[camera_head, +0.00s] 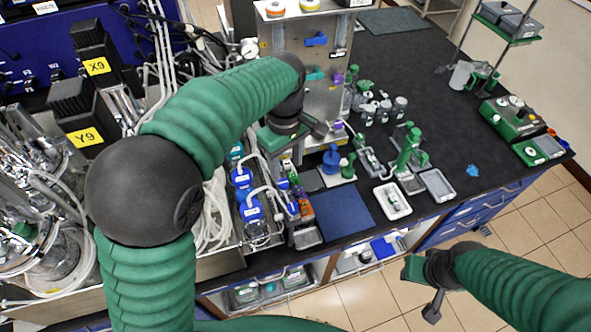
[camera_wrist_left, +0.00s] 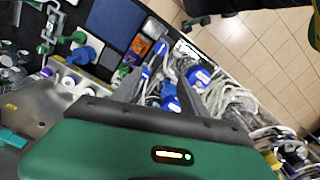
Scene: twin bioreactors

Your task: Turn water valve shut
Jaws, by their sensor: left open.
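A metal panel (camera_head: 305,58) stands at the middle of the bench. It carries a blue valve handle (camera_head: 316,40), a teal handle (camera_head: 315,74) and a purple handle (camera_head: 337,78). No label shows which one is the water valve. My left gripper (camera_head: 318,128) is at the panel's lower front, below these handles and apart from the blue one. In the left wrist view its two dark fingers (camera_wrist_left: 168,58) are spread, with blue-capped bottles behind them; a teal handle (camera_wrist_left: 12,138) shows at the left edge. My right gripper (camera_head: 422,288) hangs off the bench's front edge; its finger gap is unclear.
Blue-capped bottles (camera_head: 252,208) with white tubing stand left of the dark blue mat (camera_head: 343,213). Small green-and-white fittings and trays (camera_head: 393,200) lie right of the panel. Glassware crowds the left.

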